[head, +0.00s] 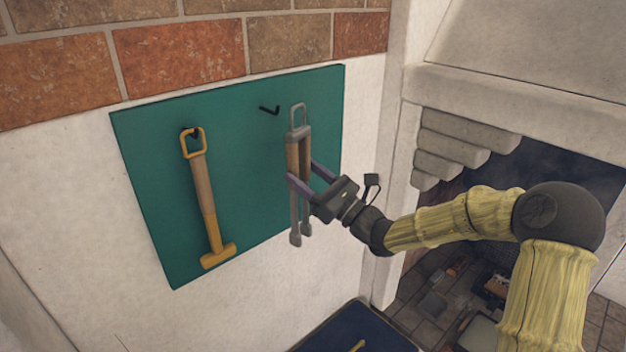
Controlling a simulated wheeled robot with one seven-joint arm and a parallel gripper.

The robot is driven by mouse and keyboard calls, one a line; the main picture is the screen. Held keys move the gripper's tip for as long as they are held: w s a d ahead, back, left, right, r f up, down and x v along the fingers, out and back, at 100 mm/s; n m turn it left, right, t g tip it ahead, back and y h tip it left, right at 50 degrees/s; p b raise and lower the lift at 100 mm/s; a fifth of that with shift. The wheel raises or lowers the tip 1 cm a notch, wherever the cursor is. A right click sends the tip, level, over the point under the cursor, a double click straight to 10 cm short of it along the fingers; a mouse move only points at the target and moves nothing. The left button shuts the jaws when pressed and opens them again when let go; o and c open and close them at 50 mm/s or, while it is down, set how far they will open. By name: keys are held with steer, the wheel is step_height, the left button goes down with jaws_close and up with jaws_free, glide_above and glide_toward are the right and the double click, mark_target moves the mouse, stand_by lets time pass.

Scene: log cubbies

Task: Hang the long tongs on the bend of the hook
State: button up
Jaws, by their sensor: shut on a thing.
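The long tongs (293,215) are grey with brown grips and a grey loop (299,116) at the top. They hang upright in my gripper (304,175), loop up and two ends down. My gripper is shut on them around the middle, in front of the right part of the green board. The free black hook (269,110) sticks out of the board near its top, to the left of the loop and at about the same height in the picture. The loop and the hook are apart. How far the loop stands off the board I cannot tell.
A yellow hammer-like tool (206,200) with a brown grip hangs by its loop on another black hook (192,132) at the left of the green board (245,140). A pale fireplace surround (392,130) stands to the right. A dark blue surface (335,332) lies below.

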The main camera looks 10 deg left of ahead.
steer(key=shift+w+a, duration=0.95)
steer(key=shift+a, duration=0.15)
steer(key=shift+w+a, duration=1.15)
steer(key=shift+a, duration=0.15)
stand_by(1.0)
steer(key=shift+w+a, duration=0.45)
steer(key=shift+a, duration=0.05)
steer(key=shift+w+a+f, duration=0.1)
stand_by(0.4)
steer(key=shift+w+a+f+b, duration=0.15)
steer(key=shift+w+a+b, duration=0.15)
steer(key=shift+a+b, duration=0.1)
steer(key=shift+f+b, duration=1)
steer(key=shift+f, duration=0.15)
stand_by(1.5)
steer(key=o, duration=0.5)
steer(key=shift+c, duration=0.2)
